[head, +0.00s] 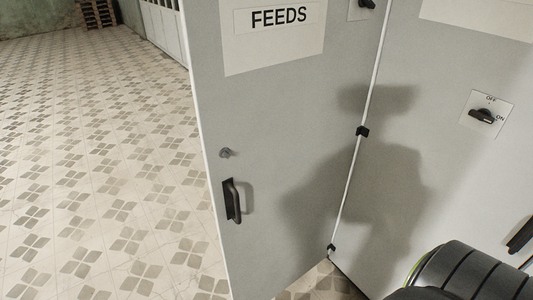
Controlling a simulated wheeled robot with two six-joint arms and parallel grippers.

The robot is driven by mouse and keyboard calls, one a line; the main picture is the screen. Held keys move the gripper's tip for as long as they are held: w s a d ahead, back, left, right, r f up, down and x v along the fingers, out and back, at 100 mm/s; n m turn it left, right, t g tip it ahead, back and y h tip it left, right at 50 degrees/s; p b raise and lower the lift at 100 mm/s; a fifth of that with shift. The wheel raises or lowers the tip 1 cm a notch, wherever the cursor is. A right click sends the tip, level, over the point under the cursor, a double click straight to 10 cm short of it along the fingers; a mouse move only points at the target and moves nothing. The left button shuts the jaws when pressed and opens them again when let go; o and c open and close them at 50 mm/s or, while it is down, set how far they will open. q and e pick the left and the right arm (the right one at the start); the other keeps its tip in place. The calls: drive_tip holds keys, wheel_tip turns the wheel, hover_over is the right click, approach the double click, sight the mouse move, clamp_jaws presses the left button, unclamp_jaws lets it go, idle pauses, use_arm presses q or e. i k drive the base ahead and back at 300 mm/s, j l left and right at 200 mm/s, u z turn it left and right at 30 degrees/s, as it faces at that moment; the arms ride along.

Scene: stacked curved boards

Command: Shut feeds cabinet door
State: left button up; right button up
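The grey feeds cabinet door (270,120) fills the middle of the head view, with a white FEEDS label (279,17) near the top. Its black handle (232,201) and a small round lock (226,153) are near its left edge. Black hinges (362,131) line its right edge. Tiled floor shows past its left edge and below it, so it appears swung open. The cabinet's inside is not in view. A dark ribbed part of my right arm (465,275) shows at the lower right. Neither gripper is in view.
A grey panel (450,150) right of the hinges carries an OFF/ON rotary switch (486,115). A black handle (521,236) is at the right edge. The patterned floor (100,170) on the left is clear. A wooden pallet (97,13) stands far back.

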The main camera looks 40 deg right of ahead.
sight(283, 86)
drive_tip(key=k+l, duration=0.1)
drive_tip(key=l, duration=0.25)
drive_tip(key=k+l, duration=0.1)
drive_tip(key=l, duration=0.2)
drive_tip(key=k+l, duration=0.1)
drive_tip(key=l, duration=0.25)
drive_tip(key=k+l, duration=0.1)
drive_tip(key=l, duration=0.2)
